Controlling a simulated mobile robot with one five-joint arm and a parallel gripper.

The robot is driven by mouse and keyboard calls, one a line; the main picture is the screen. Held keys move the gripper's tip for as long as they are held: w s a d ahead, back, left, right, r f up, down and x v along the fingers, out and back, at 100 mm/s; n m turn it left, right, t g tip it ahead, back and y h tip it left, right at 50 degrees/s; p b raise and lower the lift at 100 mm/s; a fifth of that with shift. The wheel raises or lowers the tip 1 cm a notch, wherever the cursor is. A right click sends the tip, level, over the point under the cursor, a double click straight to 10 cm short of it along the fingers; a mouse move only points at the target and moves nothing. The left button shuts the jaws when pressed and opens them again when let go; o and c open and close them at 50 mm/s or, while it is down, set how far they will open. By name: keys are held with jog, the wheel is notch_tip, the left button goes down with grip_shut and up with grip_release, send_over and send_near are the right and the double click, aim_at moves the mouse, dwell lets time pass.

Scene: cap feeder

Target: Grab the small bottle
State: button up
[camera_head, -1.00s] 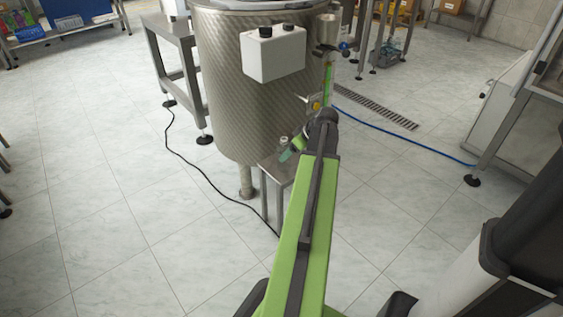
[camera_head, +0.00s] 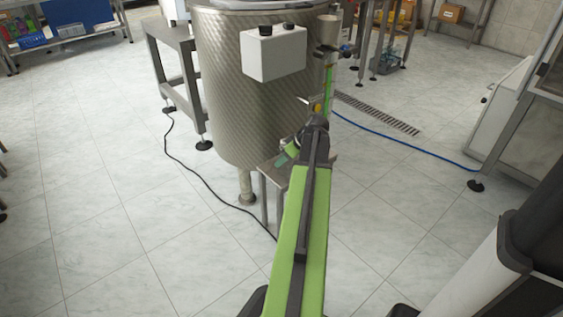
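The small bottle (camera_head: 282,159) is a small greenish-teal shape above a small metal stand (camera_head: 268,173), in front of the large metal tank. Part of it is hidden by the end of my arm. My gripper (camera_head: 290,149) is at the far end of my green arm, close beside or over the bottle. Its fingers are mostly hidden by the wrist and too small to make out. I cannot tell whether it touches or holds the bottle.
A large metal tank (camera_head: 225,110) with a white box (camera_head: 273,53) stands just behind the stand. A black cable (camera_head: 185,160) and a blue hose (camera_head: 410,149) lie on the floor. A metal table (camera_head: 180,85) stands at left. The tiled floor in front is mostly open.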

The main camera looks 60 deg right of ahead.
aim_at(285, 145)
jog(key=shift+c, duration=0.3)
jog(key=shift+r+p, duration=0.6)
notch_tip(285, 145, up, 4)
jog(key=p, duration=0.4)
jog(key=s+d+r+p, duration=0.5)
jog(key=s+d, duration=0.2)
jog(key=s, duration=0.2)
jog(key=shift+s+r+p, duration=0.2)
jog(key=shift+r+p, duration=0.2)
